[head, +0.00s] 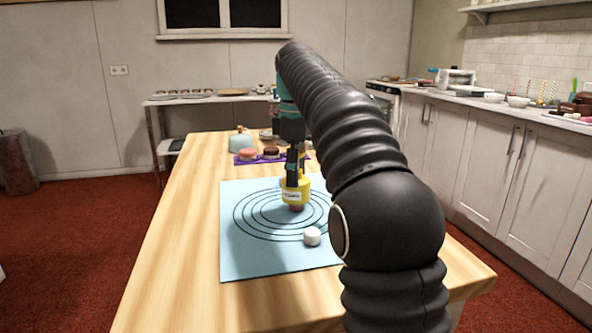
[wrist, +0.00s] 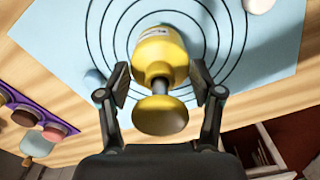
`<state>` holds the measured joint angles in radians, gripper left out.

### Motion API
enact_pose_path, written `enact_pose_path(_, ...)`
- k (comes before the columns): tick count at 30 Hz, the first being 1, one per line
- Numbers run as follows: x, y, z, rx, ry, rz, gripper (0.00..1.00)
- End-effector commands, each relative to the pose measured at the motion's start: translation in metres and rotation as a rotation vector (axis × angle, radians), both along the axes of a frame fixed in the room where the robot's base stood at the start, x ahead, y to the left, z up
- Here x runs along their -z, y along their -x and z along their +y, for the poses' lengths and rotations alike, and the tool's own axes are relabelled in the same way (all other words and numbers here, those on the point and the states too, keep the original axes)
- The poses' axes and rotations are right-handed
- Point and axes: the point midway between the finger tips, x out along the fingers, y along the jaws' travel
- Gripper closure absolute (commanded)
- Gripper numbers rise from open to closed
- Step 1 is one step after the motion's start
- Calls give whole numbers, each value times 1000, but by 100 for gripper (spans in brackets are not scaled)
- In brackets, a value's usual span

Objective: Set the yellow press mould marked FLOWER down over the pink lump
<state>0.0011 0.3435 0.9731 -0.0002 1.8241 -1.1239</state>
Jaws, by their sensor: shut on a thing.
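The yellow press mould (head: 294,185) is upright in my gripper (head: 294,160), above the ringed light-blue mat (head: 248,262). Its pale label is too small to read. The pink lump (head: 296,208) shows just under the mould's lower edge, mostly covered in this view; I cannot tell whether they touch. In the wrist view the yellow mould (wrist: 158,52) and its round knob sit between the two fingers of my gripper (wrist: 162,85), which is shut on it. The mould hides the lump there.
A white lump (head: 312,236) stands on the mat, right and nearer; it also shows in the wrist view (wrist: 258,5). The table's left side (head: 180,230) is clear.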

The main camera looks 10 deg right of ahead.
Motion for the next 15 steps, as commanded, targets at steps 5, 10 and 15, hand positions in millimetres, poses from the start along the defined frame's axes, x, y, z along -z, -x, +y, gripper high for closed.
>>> enact_pose_path(5, 5, 0, 0, 0, 0, -1, 76)
enact_pose_path(10, 10, 0, 0, 0, 0, 0, 76)
enact_pose_path(15, 14, 0, 0, 0, 0, 0, 76)
